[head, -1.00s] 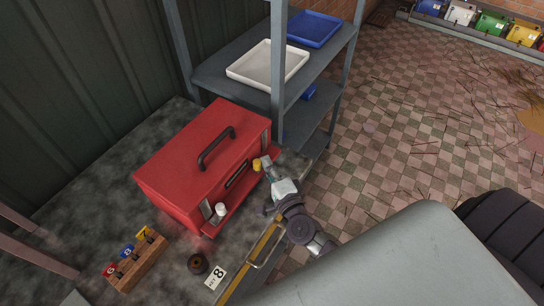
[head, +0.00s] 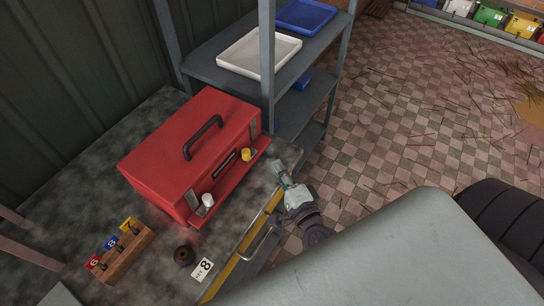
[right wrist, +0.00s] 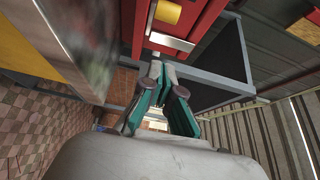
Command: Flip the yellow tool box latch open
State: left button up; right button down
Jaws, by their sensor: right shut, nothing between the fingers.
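The red tool box (head: 165,150) stands on the dark bench, its black handle (head: 203,138) on top. The yellow latch (head: 246,155) is at the right end of its front, above the red front ledge; a white latch (head: 208,199) is at the left end. I cannot tell surely how far the yellow latch is turned. In the right wrist view a yellow part (right wrist: 166,11) shows against red at the top. My right gripper (head: 281,168) is shut and empty, to the right of the yellow latch and apart from it. Its fingers also show in the wrist view (right wrist: 157,68). My left gripper is out of view.
A grey shelf (head: 229,84) with a white tray (head: 260,52) and a blue tray (head: 306,16) stands behind the box. A wooden rack (head: 127,255) with numbered tags, a dark round object (head: 184,255) and a card (head: 202,269) lie in front. Checkered floor lies to the right.

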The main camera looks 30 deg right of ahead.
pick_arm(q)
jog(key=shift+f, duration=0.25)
pick_arm(e)
jog(key=shift+s+d+f, duration=0.1)
jog(key=shift+s+d, duration=0.1)
jog(key=shift+s, duration=0.3)
jog(key=shift+s+d, duration=0.15)
jog(key=shift+s, duration=0.3)
